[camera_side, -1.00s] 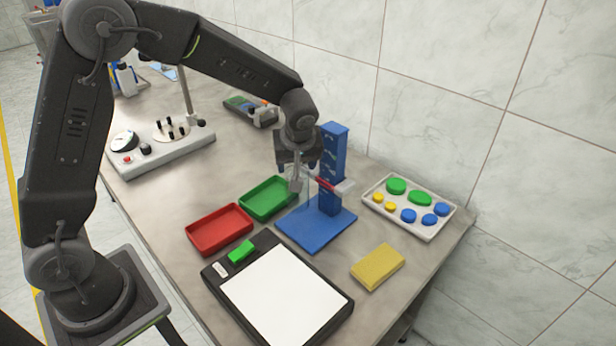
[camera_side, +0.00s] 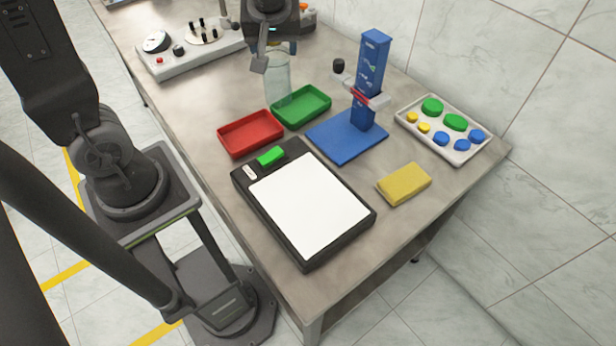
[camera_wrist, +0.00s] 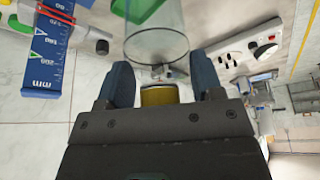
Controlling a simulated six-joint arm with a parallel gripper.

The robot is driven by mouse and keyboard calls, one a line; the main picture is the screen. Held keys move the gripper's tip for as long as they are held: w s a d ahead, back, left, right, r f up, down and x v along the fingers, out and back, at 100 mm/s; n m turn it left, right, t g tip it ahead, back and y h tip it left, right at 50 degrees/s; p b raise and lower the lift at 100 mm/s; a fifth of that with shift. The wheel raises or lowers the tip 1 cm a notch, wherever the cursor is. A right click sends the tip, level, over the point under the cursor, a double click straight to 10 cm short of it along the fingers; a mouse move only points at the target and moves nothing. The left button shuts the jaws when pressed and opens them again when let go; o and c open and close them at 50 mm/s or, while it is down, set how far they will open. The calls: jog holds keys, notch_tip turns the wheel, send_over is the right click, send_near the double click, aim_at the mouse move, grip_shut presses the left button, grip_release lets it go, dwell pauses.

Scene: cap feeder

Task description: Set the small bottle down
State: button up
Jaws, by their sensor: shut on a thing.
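The small bottle (camera_side: 278,78) is a clear, see-through cylinder, upright below my gripper (camera_side: 272,48) in the side view, behind the gap between the red and green trays. I cannot tell whether its base touches the table. In the wrist view, my gripper (camera_wrist: 162,82) has its two dark blue fingers on either side of a yellow band or cap (camera_wrist: 159,95). The clear bottle wall (camera_wrist: 156,22) extends beyond it. The gripper is shut on the bottle's top end, which is partly hidden in the side view.
A red tray (camera_side: 222,138) and a green tray (camera_side: 302,119) are close to the bottle. A blue height gauge (camera_side: 371,63) stands to the right. A grey knobbed device (camera_side: 165,64) is at the back left. A white-topped black scale (camera_side: 308,203) lies in front.

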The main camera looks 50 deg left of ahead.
jog(key=s+d, duration=0.2)
jog(key=s, duration=0.5)
jog(key=d+f, duration=1)
jog(key=d, duration=0.2)
jog(key=shift+w, duration=0.4)
jog(key=shift+f, duration=0.25)
jog(key=o, duration=1.5)
jog(key=shift+a, duration=0.1)
jog(key=shift+c, duration=0.2)
